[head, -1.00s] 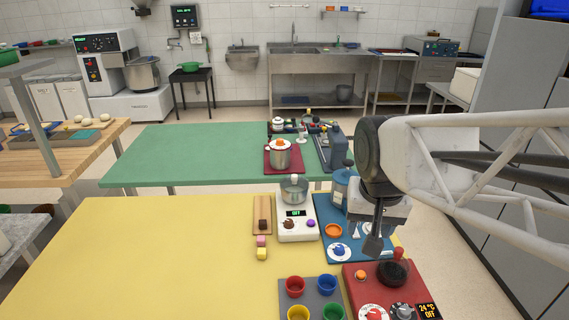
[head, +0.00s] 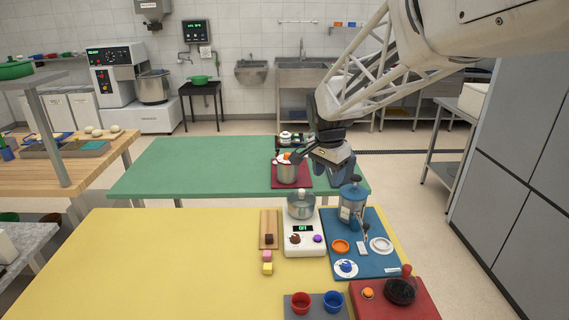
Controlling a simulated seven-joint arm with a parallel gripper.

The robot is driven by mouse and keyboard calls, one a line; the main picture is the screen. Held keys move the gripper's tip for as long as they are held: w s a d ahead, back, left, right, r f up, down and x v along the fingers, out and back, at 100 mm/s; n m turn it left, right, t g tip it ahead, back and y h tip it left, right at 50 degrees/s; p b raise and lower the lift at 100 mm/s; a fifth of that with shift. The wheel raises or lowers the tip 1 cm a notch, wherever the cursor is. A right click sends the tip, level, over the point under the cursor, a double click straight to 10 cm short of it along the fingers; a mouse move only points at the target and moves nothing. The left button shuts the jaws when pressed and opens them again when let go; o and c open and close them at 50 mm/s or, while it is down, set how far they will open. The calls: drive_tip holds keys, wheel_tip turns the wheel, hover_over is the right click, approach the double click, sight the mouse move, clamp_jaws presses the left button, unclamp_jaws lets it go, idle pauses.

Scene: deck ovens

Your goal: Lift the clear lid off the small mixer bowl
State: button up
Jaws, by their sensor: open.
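The small mixer bowl (head: 301,208) sits on a white base unit (head: 304,246) with a green-lit display, on the yellow table. Something pale with a small knob shows on top of the bowl. The clear lid's edge is too small to make out. My gripper (head: 318,160) is open, with nothing seen between its fingers. In the picture it is above and slightly right of the bowl, apart from it. It partly covers the back pot area on the green table.
A blue-lidded canister (head: 352,203) stands close to the right of the bowl on a blue mat (head: 372,262). A wooden board (head: 268,222) lies to its left. A steel pot (head: 286,173) stands behind on a red mat. The yellow table's left side (head: 150,265) is clear.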

drive_tip(key=w+a+f+m, duration=0.3)
drive_tip(key=w+f, duration=0.2)
drive_tip(key=w, duration=0.6)
drive_tip(key=m+g, duration=0.1)
drive_tip(key=m, duration=0.2)
hover_over(302, 190)
drive_tip(key=a, duration=0.1)
wheel_tip(302, 190, down, 6)
drive_tip(key=shift+w+a+h, duration=0.1)
drive_tip(key=shift+a+h, duration=0.05)
drive_tip(key=shift+h, duration=0.15)
drive_tip(key=shift+f, duration=0.1)
drive_tip(key=shift+d+f, duration=0.2)
drive_tip(key=shift+f, duration=1.1)
drive_tip(key=shift+d+f, duration=0.2)
drive_tip(key=shift+f, duration=1.1)
drive_tip(key=shift+d+f, duration=0.2)
drive_tip(key=shift+f, duration=1.05)
drive_tip(key=c, duration=0.9)
